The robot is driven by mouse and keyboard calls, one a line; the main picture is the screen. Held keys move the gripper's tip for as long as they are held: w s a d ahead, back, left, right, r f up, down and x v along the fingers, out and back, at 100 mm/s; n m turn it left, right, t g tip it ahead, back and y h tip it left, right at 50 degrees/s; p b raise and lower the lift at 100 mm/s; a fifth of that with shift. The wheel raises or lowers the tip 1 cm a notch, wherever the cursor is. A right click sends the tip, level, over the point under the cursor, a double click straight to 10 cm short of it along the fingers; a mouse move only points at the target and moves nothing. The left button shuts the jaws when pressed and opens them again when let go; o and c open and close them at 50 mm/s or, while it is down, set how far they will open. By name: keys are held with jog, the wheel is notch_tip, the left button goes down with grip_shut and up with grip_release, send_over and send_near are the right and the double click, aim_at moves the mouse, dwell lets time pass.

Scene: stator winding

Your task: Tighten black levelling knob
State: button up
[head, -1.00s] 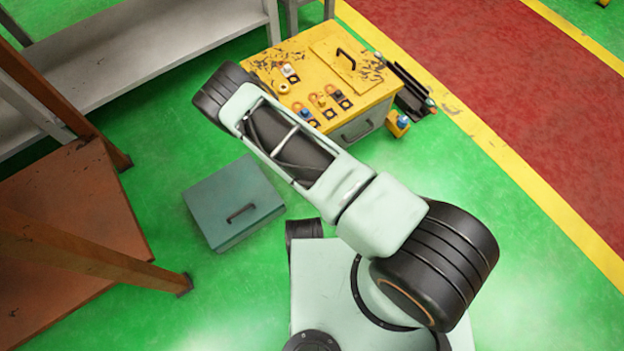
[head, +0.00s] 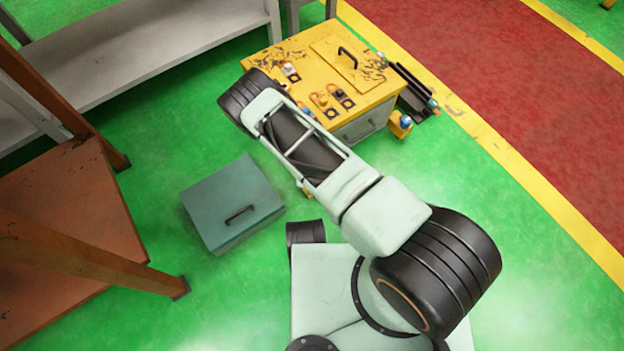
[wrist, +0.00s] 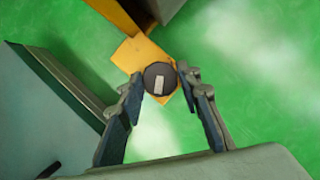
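The black levelling knob (wrist: 158,76) is round with a pale rectangular mark on top. In the wrist view it sits over a yellow bracket (wrist: 133,55) near the floor. My gripper (wrist: 161,88) has one finger on each side of the knob. The fingers are apart, and a small gap seems to show at the left finger; contact on the right cannot be told. In the head view my arm hides the gripper and this knob.
A yellow cabinet (head: 375,97) with small parts on top stands beyond my arm. A teal box (head: 225,190) lies on the green floor left of my arm, and it also fills the wrist view's left side (wrist: 40,120). A brown frame (head: 75,200) stands further left.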

jog(key=c, duration=0.4)
jog(key=shift+c, duration=0.2)
jog(key=shift+m, duration=0.3)
jog(key=m+h, duration=0.1)
jog(key=m, duration=0.2)
jog(key=shift+a+m+h, duration=0.2)
jog(key=shift+m+h, duration=0.1)
jog(key=shift+h, duration=0.1)
jog(key=m, duration=0.2)
jog(key=m+g+h, duration=0.1)
jog(key=m, duration=0.1)
jog(key=shift+w+m+h, duration=0.15)
jog(key=shift+m+h, duration=0.15)
jog(key=shift+m, duration=0.1)
jog(key=m+g, duration=0.1)
jog(key=m, duration=0.1)
jog(key=m+g+h, duration=0.1)
jog(key=m, duration=0.2)
jog(key=shift+w+a, duration=0.1)
jog(key=shift+w, duration=0.05)
jog(key=m+g, duration=0.1)
jog(key=m, duration=0.3)
jog(key=shift+m+g, duration=0.3)
jog(key=shift+g, duration=0.1)
jog(key=shift+m, duration=0.3)
